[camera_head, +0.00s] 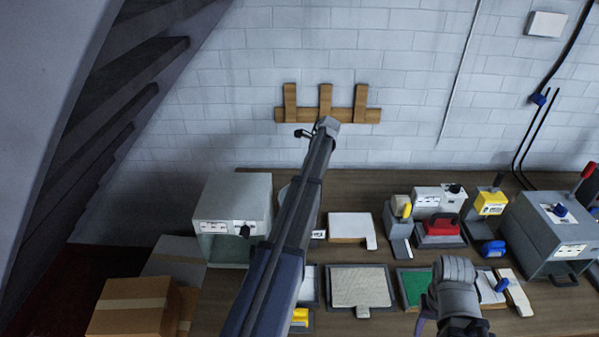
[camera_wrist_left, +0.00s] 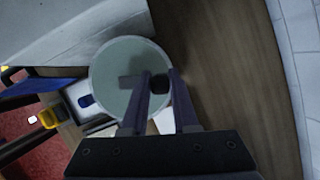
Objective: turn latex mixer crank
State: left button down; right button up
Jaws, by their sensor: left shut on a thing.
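The latex mixer shows in the left wrist view as a round pot with a pale grey-green top (camera_wrist_left: 112,68). A dark crank knob (camera_wrist_left: 161,82) stands over its right part, with a grey bar or shadow beside it. My left gripper (camera_wrist_left: 163,84) has one finger on each side of the knob and is shut on it. In the head view my left arm hides nearly all of the pot, and only a pale sliver of its rim (camera_head: 283,192) shows; the left fingertips are hidden. My right gripper (camera_head: 428,308) is low over the bench, its fingers mostly hidden.
A grey box machine (camera_head: 232,212) stands left of the pot. The bench (camera_head: 370,188) holds pads, a green tray (camera_head: 414,287), a red-handled tool (camera_head: 441,225) and a large grey machine (camera_head: 550,235) at right. Cardboard boxes (camera_head: 130,308) lie at lower left. A wooden rack (camera_head: 327,114) hangs on the wall.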

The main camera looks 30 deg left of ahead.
pick_arm(q)
jog(key=d+m, duration=0.1)
jog(key=m, duration=0.1)
jog(key=d+m+t, duration=0.1)
jog(key=shift+s+m, duration=0.1)
jog(key=shift+m, duration=0.3)
jog(key=m, duration=0.1)
jog(key=d+m+t, duration=0.1)
jog(key=m, duration=0.1)
jog(key=shift+s+d+m+t, duration=0.25)
jog(key=shift+d+m+t, duration=0.05)
jog(key=shift+t, duration=0.1)
jog(key=m, duration=0.1)
jog(key=s+d+m+t+h, duration=0.1)
jog(key=m, duration=0.1)
jog(key=shift+d+m, duration=0.2)
jog(key=shift+m, duration=0.1)
jog(key=shift+s+d+m+t+h, duration=0.15)
jog(key=shift+s+d+m+h, duration=0.1)
jog(key=shift+m, duration=0.4)
jog(key=shift+s+d+m+t+h, duration=0.1)
jog(key=shift+s+m+t+h, duration=0.1)
jog(key=shift+m, duration=0.5)
jog(key=shift+s+d+m+t+h, duration=0.15)
jog(key=shift+d+m+h, duration=0.1)
jog(key=shift+m, duration=0.4)
jog(key=c, duration=0.7)
grip_release()
jog(key=shift+r, duration=0.1)
